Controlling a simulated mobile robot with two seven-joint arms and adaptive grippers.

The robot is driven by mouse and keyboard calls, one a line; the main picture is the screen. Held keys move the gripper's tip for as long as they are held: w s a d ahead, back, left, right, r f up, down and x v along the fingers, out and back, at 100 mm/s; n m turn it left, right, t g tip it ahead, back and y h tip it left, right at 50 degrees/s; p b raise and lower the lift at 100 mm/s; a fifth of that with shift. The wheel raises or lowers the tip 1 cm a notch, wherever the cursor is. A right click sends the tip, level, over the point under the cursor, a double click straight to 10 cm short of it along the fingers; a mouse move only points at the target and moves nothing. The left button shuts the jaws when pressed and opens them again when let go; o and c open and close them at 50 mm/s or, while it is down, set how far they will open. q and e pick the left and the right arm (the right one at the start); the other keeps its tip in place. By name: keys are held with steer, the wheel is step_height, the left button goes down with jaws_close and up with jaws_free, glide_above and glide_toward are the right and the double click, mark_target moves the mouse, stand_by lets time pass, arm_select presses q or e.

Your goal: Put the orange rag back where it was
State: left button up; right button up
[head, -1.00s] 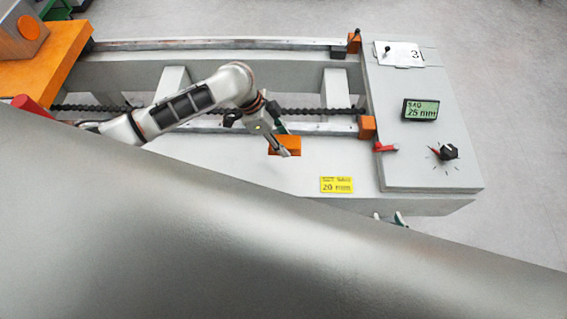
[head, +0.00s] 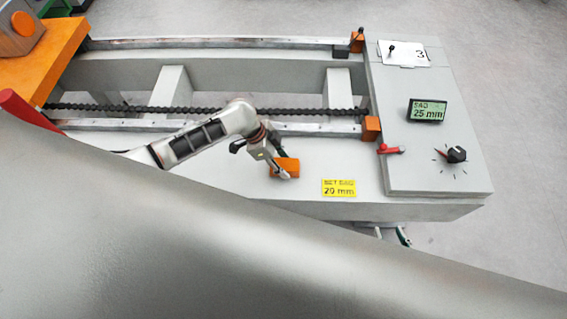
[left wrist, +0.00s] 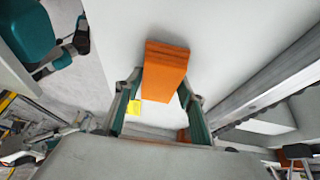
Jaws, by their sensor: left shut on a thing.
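The orange rag (head: 284,166), a folded block, is at my left gripper (head: 283,172) in the head view, in front of the pale gantry beam. In the left wrist view the rag (left wrist: 165,72) sticks out from between the teal fingers of my left gripper (left wrist: 160,105), which is shut on it. I cannot tell whether the rag touches the beam. My right gripper (head: 391,235) shows only as small teal tips below the beam's front edge, mostly hidden by my own grey body. Its opening is unclear.
A yellow label (head: 339,188) reading 20 mm is right of the rag. The control panel on the right has a display (head: 427,110) showing 25 mm, a black knob (head: 456,155) and a red lever (head: 390,149). A dark chain (head: 220,110) and rails run behind.

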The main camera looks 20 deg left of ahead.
arm_select(q)
steer(key=o, duration=1.5)
steer(key=shift+r, duration=0.1)
steer(key=w+p+v, duration=0.1)
steer(key=p+v, duration=0.2)
steer(key=v, duration=0.8)
steer(key=s+d+f+n+t, duration=0.1)
steer(key=d, duration=0.1)
steer(key=s+d+f+n+t, duration=0.1)
steer(key=s+d+n+t, duration=0.1)
steer(key=s+d+f+n+t, duration=0.1)
steer(key=s+d, duration=0.1)
steer(key=shift+s+d+f+n+h, duration=0.25)
steer(key=shift+d+f+n+h, duration=0.05)
steer(key=shift+f+n+h, duration=0.1)
steer(key=s+n+t, duration=0.1)
steer(key=s+a+n+t, duration=0.1)
steer(key=t, duration=0.1)
steer(key=shift+s+n+y, duration=0.3)
steer(key=shift+y, duration=0.1)
steer(key=s+a+r+n+t+y, duration=0.2)
steer(key=s+a+n, duration=0.1)
steer(key=s+a, duration=0.3)
steer(key=shift+t+y, duration=0.4)
steer(key=shift+s+a, duration=0.1)
